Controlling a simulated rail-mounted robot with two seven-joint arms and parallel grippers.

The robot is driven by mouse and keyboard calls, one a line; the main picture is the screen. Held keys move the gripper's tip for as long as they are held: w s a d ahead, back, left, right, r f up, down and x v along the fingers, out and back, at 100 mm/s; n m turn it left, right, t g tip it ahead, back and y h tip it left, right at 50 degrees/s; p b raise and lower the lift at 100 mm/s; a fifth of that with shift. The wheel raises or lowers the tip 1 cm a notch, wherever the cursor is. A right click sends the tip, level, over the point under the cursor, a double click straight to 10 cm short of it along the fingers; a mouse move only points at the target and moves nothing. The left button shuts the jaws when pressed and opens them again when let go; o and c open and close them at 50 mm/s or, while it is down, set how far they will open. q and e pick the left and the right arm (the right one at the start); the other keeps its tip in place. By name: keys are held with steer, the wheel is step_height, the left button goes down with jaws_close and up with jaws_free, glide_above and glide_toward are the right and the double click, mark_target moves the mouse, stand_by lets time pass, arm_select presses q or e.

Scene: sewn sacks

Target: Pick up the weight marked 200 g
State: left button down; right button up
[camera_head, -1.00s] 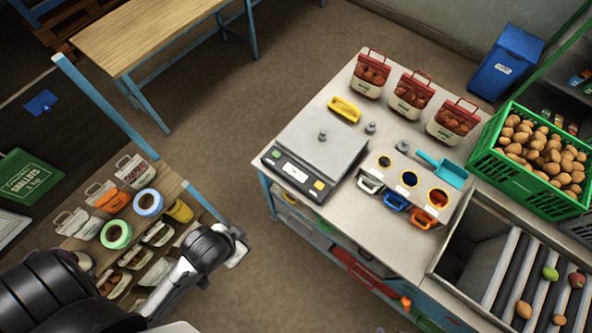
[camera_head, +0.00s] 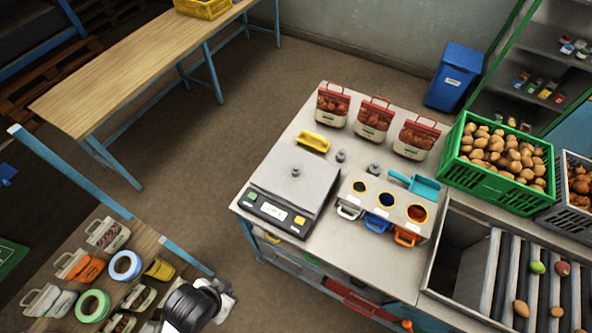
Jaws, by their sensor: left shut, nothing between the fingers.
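Three small grey weights show on the metal table. One weight (camera_head: 295,170) stands on the plate of the scale (camera_head: 278,191). Another weight (camera_head: 340,156) stands just right of the scale, and a third weight (camera_head: 374,168) stands behind the holder with round openings. Their markings are too small to read, so I cannot tell which is 200 g. My left gripper (camera_head: 228,297) is at the bottom of the view, beside the wooden table and well apart from the weights. It is shut and empty. My right gripper is not in view.
Near the weights are a yellow object (camera_head: 313,142), red-topped bags (camera_head: 373,119), a holder (camera_head: 384,222) with colored handles and a teal scoop (camera_head: 415,186). A green crate (camera_head: 482,189) of round produce is at the right. A wooden table (camera_head: 73,268) with bags and tape rolls is at lower left.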

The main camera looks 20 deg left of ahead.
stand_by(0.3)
arm_select(q)
steer(key=c, duration=0.7)
jaws_free()
steer(key=shift+o, duration=0.2)
